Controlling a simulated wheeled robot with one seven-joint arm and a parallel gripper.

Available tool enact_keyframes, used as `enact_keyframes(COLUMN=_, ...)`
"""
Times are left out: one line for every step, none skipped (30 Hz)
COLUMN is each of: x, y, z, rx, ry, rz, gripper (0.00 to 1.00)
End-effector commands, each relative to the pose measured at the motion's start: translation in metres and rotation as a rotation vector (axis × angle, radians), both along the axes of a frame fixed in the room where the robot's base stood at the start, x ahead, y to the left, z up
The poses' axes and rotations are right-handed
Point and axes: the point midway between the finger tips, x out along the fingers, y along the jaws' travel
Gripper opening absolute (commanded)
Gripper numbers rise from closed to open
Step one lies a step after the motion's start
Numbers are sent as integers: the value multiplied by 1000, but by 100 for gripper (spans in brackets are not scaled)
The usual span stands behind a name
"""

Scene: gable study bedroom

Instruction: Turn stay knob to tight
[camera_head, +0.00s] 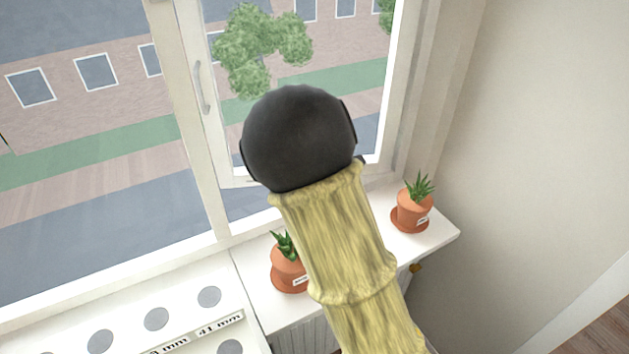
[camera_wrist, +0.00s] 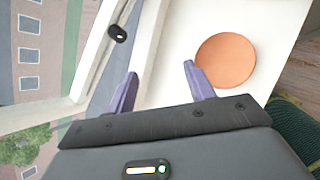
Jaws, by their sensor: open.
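In the wrist view a small round black knob (camera_wrist: 117,33) with a pale mark sits on a white window part at the upper left. I cannot tell which setting the mark points to. My gripper (camera_wrist: 160,72) is open, its two purple fingers apart with nothing between them. The knob lies beyond and left of the fingertips, not touched. In the head view the black end of my arm hides my gripper and the knob. The window sash (camera_head: 225,160) with its pale handle (camera_head: 203,88) shows behind my arm.
Potted plants stand on the white sill, one right (camera_head: 411,210) and one left (camera_head: 288,270) of my arm. A round terracotta shape (camera_wrist: 225,61) lies just right of my fingers in the wrist view. A wall (camera_head: 545,130) bounds the right side.

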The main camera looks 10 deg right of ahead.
Motion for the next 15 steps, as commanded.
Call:
enact_keyframes(x=14, y=10, z=1, rx=-109, ry=5, rz=142, gripper=53)
enact_keyframes(x=21, y=14, z=3, rx=-174, ry=9, rz=225, gripper=53)
enact_keyframes(x=30, y=20, z=6, rx=-257, ry=12, rz=328, gripper=53)
enact_keyframes(x=35, y=25, z=7, rx=-315, ry=17, rz=398, gripper=53)
enact_keyframes(x=40, y=29, z=9, rx=-366, ry=19, rz=461, gripper=53)
enact_keyframes(x=45, y=34, z=12, rx=-426, ry=23, rz=530, gripper=53)
enact_keyframes(x=48, y=37, z=13, rx=-463, ry=26, rz=574, gripper=53)
enact_keyframes(x=51, y=40, z=14, rx=-492, ry=28, rz=608, gripper=53)
enact_keyframes(x=53, y=42, z=16, rx=-521, ry=30, rz=642, gripper=53)
enact_keyframes(x=54, y=43, z=16, rx=-535, ry=31, rz=659, gripper=53)
enact_keyframes(x=55, y=44, z=16, rx=-544, ry=33, rz=668, gripper=53)
enact_keyframes(x=55, y=44, z=17, rx=-549, ry=33, rz=673, gripper=53)
enact_keyframes(x=55, y=44, z=17, rx=-550, ry=34, rz=674, gripper=53)
enact_keyframes(x=55, y=44, z=17, rx=-549, ry=33, rz=673, gripper=53)
enact_keyframes(x=55, y=44, z=17, rx=-547, ry=34, rz=672, gripper=53)
